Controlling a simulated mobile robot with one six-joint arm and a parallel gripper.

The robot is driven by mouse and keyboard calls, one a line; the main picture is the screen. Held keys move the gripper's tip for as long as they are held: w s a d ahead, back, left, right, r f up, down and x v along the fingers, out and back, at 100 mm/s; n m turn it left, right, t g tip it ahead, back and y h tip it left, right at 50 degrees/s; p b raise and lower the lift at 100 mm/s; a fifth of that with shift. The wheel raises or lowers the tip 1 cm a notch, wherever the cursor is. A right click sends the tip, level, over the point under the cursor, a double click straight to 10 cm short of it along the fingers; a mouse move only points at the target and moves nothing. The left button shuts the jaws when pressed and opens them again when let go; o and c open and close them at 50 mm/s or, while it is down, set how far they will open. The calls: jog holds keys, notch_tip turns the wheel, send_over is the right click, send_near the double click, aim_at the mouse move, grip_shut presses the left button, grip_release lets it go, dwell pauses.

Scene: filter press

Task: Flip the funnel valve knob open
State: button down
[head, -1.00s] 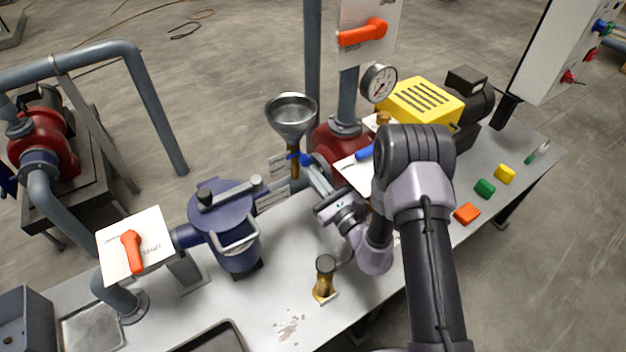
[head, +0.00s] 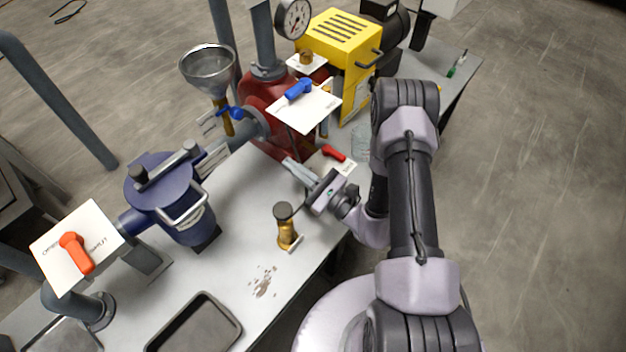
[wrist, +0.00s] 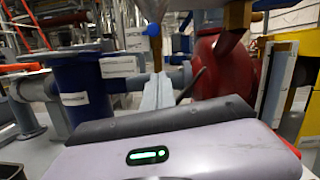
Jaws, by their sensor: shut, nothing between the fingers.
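The metal funnel (head: 208,68) stands at the back, over a brass stem. The blue funnel valve knob (head: 236,112) sits on that stem just below the funnel; it also shows in the wrist view (wrist: 152,30). My gripper (head: 290,165) is shut and empty. In the head view it is low over the bench, to the right of and nearer than the knob, and clearly apart from it. In the wrist view the closed fingers (wrist: 157,88) point forward, below the knob. The knob is small here, and its exact turn is hard to tell.
The blue filter vessel (head: 168,195) stands to the left and the red pump (head: 272,105) behind my gripper. A blue lever (head: 298,90) on a white plate overhangs the bench. A red handle (head: 333,153) is close by. A brass fitting (head: 286,227) stands in front.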

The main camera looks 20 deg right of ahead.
jog(key=p+v, duration=0.1)
jog(key=v, duration=0.5)
jog(key=shift+s, duration=0.3)
jog(key=shift+d, duration=0.15)
